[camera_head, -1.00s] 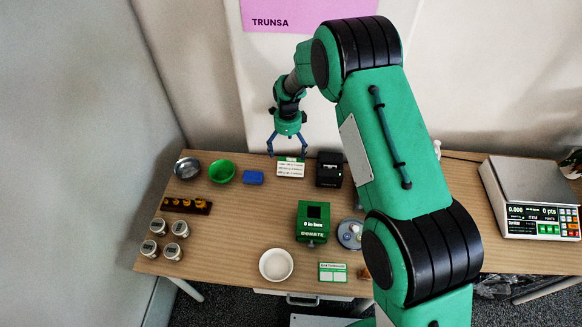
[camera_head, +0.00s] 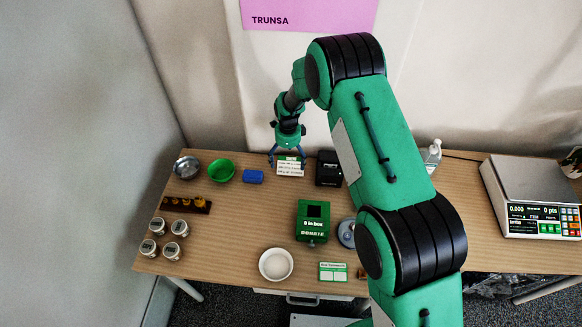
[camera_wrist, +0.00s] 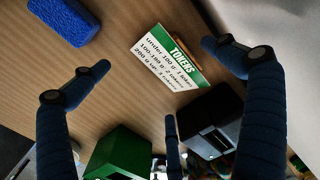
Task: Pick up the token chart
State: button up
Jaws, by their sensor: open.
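The token chart (camera_head: 290,167) is a small white card with a green top band, at the back of the wooden table. In the wrist view the chart (camera_wrist: 168,62) reads "TOKENS" with lines of text below. My gripper (camera_head: 287,155) is open just above and behind the chart in the head view. In the wrist view my gripper's blue fingers (camera_wrist: 160,85) are spread, with the chart between and beyond them. Nothing is held. I cannot tell whether a finger touches the chart.
A black box (camera_head: 328,169) stands close to the chart's right, and a blue sponge-like block (camera_head: 253,176) lies to its left. A green bowl (camera_head: 221,170) and metal bowl (camera_head: 187,167) are farther left. A green donation box (camera_head: 312,221) stands in front. The wall is close behind.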

aim_at(289, 169)
jog(key=shift+f, duration=0.6)
jog(key=shift+f, duration=0.1)
jog(key=shift+s+d+f+b, duration=0.1)
jog(key=shift+f+b, duration=0.1)
jog(key=shift+f, duration=1.05)
jog(key=shift+d+f+b, duration=0.1)
jog(key=shift+f+b, duration=0.05)
jog(key=shift+f, duration=1.05)
jog(key=c, duration=1.6)
